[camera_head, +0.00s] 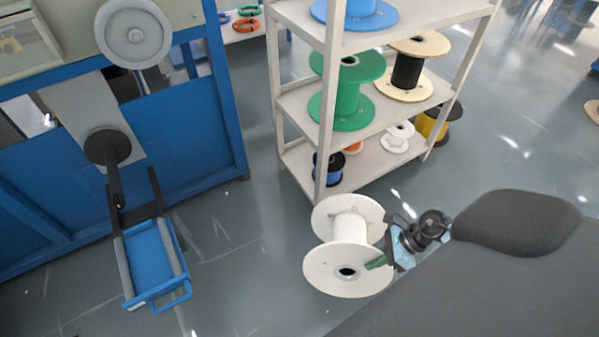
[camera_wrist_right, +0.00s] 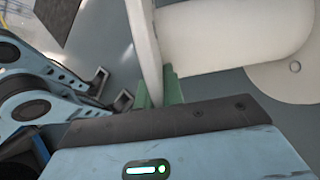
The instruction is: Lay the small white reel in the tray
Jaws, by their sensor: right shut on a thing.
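My right gripper (camera_head: 379,261) is shut on the rim of a white reel (camera_head: 350,228) and holds it in front of the shelf rack. The reel has two round flanges and a white core, and its axis is tilted. In the right wrist view, the green fingertips (camera_wrist_right: 158,90) meet the edge of one white flange (camera_wrist_right: 146,45). A smaller-looking white reel (camera_head: 397,137) lies on the bottom shelf. A blue tray (camera_head: 153,258) with a handle juts out from the machine at the left and looks empty. My left gripper is not in view.
A shelf rack (camera_head: 328,105) holds a green reel (camera_head: 347,88), a black-wound reel (camera_head: 409,66) and several others. A blue machine (camera_head: 185,130) fills the left. Open grey floor (camera_head: 235,245) lies between the tray and the held reel.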

